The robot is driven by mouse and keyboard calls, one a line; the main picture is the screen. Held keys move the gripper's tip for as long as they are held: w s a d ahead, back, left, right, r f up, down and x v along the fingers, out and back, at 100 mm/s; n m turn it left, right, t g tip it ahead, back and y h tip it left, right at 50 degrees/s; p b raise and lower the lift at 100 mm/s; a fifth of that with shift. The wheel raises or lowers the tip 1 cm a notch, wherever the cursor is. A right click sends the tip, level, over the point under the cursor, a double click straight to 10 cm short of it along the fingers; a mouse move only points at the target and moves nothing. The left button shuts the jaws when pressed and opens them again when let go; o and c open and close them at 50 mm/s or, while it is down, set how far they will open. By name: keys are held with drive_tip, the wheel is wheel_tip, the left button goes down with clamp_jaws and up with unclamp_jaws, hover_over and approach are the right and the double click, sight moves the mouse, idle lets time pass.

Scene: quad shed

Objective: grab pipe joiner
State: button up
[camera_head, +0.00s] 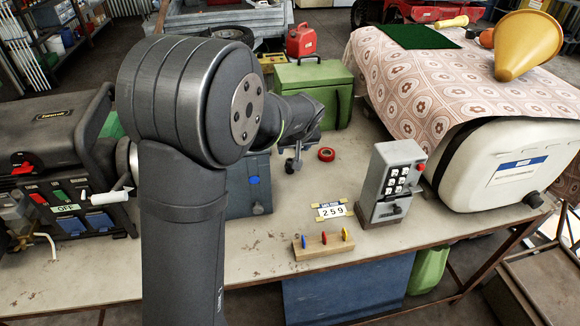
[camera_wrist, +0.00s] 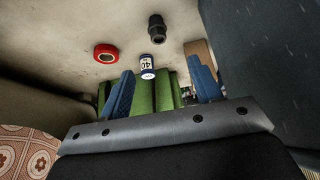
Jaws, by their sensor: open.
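A short black cylinder with a wider collar, which looks like the pipe joiner (camera_wrist: 157,29), stands at the top middle of the wrist view on the pale worktop. I cannot make it out in the head view, where my arm covers part of the bench. My gripper (camera_wrist: 160,66) shows two blue fingers spread apart, with nothing held between them. The pipe joiner appears beyond the fingertips, apart from them. In the head view my gripper (camera_head: 293,163) is small and dark, above the worktop just left of the red tape ring.
The red tape ring (camera_wrist: 105,53) and a small blue-and-white can (camera_wrist: 147,66) are near the joiner. A green toolbox (camera_head: 312,90) stands behind. A grey keypad box (camera_head: 385,185), a wooden peg block (camera_head: 324,245) and a white tank (camera_head: 500,165) are to the right.

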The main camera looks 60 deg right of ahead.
sight(290, 160)
drive_tip(key=x, duration=1)
drive_tip(key=shift+w+d+f, duration=0.15)
drive_tip(key=shift+f, duration=0.15)
drive_tip(key=shift+d+x, duration=0.15)
drive_tip(key=shift+x, duration=1.2)
drive_tip(key=shift+d+x, duration=0.1)
drive_tip(key=shift+x, duration=1.2)
drive_tip(key=shift+r, duration=0.1)
drive_tip(key=c, duration=1)
drive_tip(key=shift+r, duration=0.1)
